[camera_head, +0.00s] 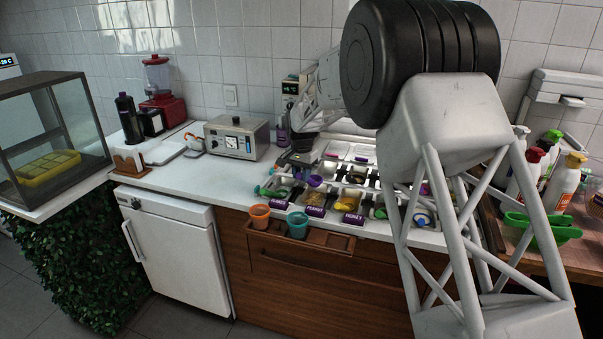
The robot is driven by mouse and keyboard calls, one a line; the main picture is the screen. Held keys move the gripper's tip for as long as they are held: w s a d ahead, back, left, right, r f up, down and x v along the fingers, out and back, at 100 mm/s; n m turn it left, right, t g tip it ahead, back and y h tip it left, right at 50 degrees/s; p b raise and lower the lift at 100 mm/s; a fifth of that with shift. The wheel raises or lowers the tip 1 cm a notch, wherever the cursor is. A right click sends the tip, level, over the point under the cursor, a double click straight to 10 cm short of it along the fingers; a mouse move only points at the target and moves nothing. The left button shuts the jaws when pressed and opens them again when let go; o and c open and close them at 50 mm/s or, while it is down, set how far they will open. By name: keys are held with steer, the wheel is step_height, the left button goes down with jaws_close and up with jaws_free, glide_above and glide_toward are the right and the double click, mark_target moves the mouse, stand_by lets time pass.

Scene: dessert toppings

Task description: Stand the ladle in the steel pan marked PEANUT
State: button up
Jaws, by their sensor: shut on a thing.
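My gripper (302,158) is at the far end of my arm, above the left part of the topping pans. It is shut on a ladle, whose purple bowl (315,181) shows just below and to the right of the jaws. The grip itself is small and dark in this view. The steel pan marked PEANUT (318,199) is in the front row, with a purple label on its front. The purple bowl is over or near the back of this pan; I cannot tell whether it touches it.
The pan marked HONEY (353,218) is just to the right, with a yellow ladle near it. An orange cup (260,216) and a teal cup (298,224) stand in front. A steel appliance (237,138) is at the left. My arm hides the right-hand pans partly.

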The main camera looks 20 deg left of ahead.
steer(key=shift+f, duration=4.45)
stand_by(0.5)
stand_by(0.6)
steer(key=o, duration=1.4)
steer(key=shift+o, duration=0.2)
steer(key=shift+r, duration=0.2)
steer(key=shift+r, duration=3.8)
